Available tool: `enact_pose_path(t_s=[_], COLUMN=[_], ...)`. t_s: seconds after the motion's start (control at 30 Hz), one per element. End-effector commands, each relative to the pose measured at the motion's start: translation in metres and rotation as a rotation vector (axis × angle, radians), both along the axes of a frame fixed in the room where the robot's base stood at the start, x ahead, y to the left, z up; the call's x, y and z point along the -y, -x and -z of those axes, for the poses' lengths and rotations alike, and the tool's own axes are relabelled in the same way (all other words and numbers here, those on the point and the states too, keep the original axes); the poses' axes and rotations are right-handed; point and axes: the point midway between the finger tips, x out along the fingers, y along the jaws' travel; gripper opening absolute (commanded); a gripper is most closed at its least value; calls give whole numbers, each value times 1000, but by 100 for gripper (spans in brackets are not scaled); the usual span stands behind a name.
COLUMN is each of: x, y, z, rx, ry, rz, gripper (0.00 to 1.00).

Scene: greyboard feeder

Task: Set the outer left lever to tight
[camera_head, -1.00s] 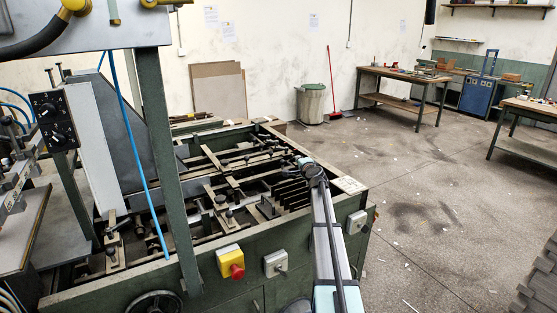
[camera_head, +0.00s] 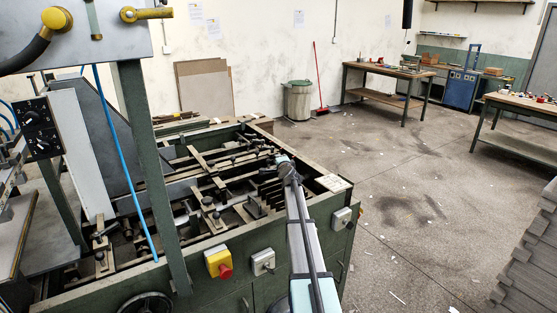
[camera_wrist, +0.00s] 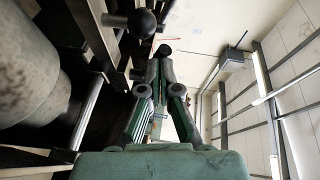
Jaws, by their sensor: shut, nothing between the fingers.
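The greyboard feeder (camera_head: 228,250) is a green machine frame with dark bars, rods and several black-knobbed parts on top. A black ball knob (camera_wrist: 142,22) on a short stem shows at the top of the wrist view, close to my fingertips and to their left. I cannot tell whether it belongs to the outer left lever, or which setting that lever has. My gripper (camera_wrist: 162,52) is shut and empty, its fingertips drawn together. In the head view my arm reaches over the feeder's front right part, and the fingertips are too small to make out.
A yellow box with a red button (camera_head: 219,262) and a grey switch box (camera_head: 262,262) sit on the feeder's front. A green post (camera_head: 150,180) and a blue hose (camera_head: 130,160) stand left of my arm. A grey stack (camera_head: 530,255) is at the right. Floor between is open.

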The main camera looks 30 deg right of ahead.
Motion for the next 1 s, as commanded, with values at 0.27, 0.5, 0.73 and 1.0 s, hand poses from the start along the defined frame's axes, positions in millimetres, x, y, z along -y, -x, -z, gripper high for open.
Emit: enact_pose_path(t_s=[0.27, 0.5, 0.73, 1.0], x=[-3, -3, -4, -5], y=[-4, -5, -6, 7], z=[0, 0, 0, -2], rx=[0, -1, -1, 0], ry=[1, 0, -1, 1], rz=[-1, -2, -3, -4], gripper=[0, 0, 0, 0])
